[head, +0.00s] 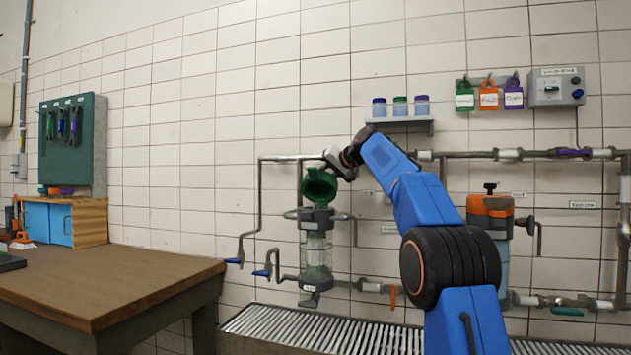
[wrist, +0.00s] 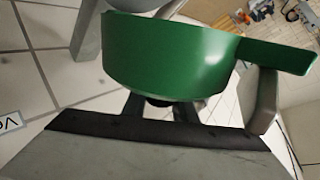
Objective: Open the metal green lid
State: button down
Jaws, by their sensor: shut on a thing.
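The green lid (head: 319,185) stands tilted up on top of a clear glass strainer vessel (head: 316,250) with grey metal collars, so it looks raised from the rim. My gripper (head: 343,163) is at the lid's upper right side. In the wrist view the green lid (wrist: 190,55) fills the upper middle, with a flat green tab reaching right. My gripper (wrist: 160,105) is shut with its dark fingers at the lid's lower edge. The exact contact is partly hidden behind the lid.
Pipes with blue-handled valves (head: 262,272) run left of the vessel. An orange-topped unit (head: 490,210) stands to the right. A shelf with jars (head: 400,120) is above my arm. A wooden workbench (head: 110,280) is at left, and a floor grate (head: 300,325) lies below.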

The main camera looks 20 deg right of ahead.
jog(key=shift+w+d+f+g, duration=0.15)
jog(key=shift+w+d+g, duration=0.05)
jog(key=shift+w+g, duration=0.1)
dwell(0.4)
jog(key=c, duration=1.4)
grip_release()
jog(key=shift+c, duration=0.2)
jog(key=shift+s, duration=0.1)
jog(key=v, duration=1.7)
jog(key=shift+d, duration=0.2)
